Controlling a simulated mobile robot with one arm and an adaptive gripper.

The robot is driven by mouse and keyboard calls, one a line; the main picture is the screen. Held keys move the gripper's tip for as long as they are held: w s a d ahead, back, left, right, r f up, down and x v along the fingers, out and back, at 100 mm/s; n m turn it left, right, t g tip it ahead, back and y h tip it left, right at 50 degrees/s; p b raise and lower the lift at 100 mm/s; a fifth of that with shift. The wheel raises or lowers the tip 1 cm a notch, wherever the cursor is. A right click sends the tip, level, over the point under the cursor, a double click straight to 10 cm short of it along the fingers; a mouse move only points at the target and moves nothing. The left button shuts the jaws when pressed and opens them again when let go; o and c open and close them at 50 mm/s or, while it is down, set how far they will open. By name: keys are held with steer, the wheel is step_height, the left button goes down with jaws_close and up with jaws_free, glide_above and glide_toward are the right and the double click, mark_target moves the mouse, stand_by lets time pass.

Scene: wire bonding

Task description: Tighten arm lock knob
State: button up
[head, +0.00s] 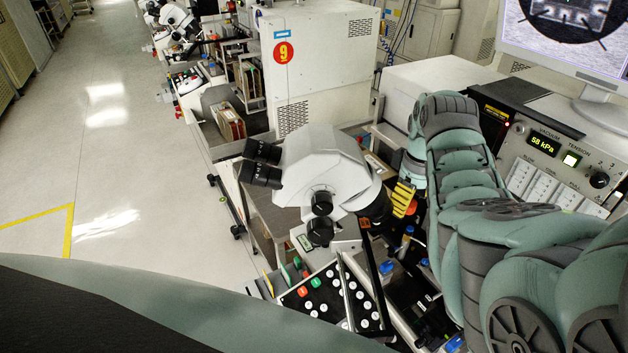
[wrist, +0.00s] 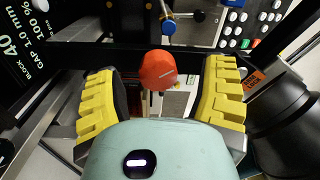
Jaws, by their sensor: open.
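My gripper (wrist: 164,80) is open, with one yellow ribbed finger on each side of the knob and a clear gap to both. How far the knob lies beyond the fingertips is hard to tell. In the head view, a yellow finger of my gripper (head: 403,198) shows just right of the microscope. A bit of orange-red, likely the knob (head: 412,207), shows beside it, mostly hidden.
The white microscope (head: 325,170) stands close left of my gripper. A black button panel (head: 325,297) lies in front. A blue-tipped lever (wrist: 168,26) is above the knob in the wrist view. A black cylindrical part (wrist: 285,120) is right of the right finger. Control units (head: 545,140) stand right.

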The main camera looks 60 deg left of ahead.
steer(key=shift+a+f, duration=0.1)
steer(key=shift+f, duration=0.45)
steer(key=shift+o, duration=0.3)
steer(key=shift+w, duration=0.1)
jaws_close()
